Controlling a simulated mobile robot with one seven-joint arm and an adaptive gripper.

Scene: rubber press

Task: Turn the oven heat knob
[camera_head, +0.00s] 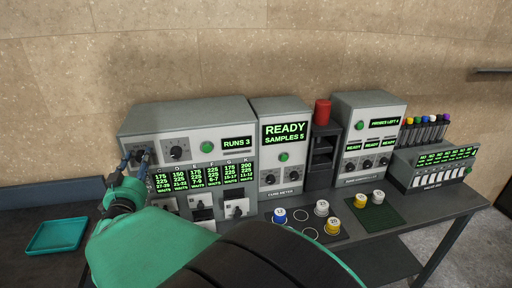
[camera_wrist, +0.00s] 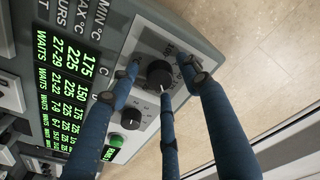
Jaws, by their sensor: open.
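The oven (camera_head: 186,113) is the grey unit at the far left of the bench in the head view, with two black dial knobs on its upper front. The left knob (camera_head: 143,155) is partly hidden by my gripper (camera_head: 138,159). In the wrist view this black knob (camera_wrist: 158,73) sits on a pale dial plate with printed marks. My gripper (camera_wrist: 160,78) is open, its blue fingers spread around the knob. I cannot tell whether any finger touches it. The second knob (camera_wrist: 131,118) is beside it, outside the fingers. I cannot read which knob is labelled heat.
A green button (camera_head: 207,147) and lit green displays (camera_head: 201,178) are on the oven front. A curemeter (camera_head: 284,143) and a press control unit (camera_head: 368,130) stand to the right. Cups of samples (camera_head: 321,208) lie in front. A teal tray (camera_head: 55,235) is at left.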

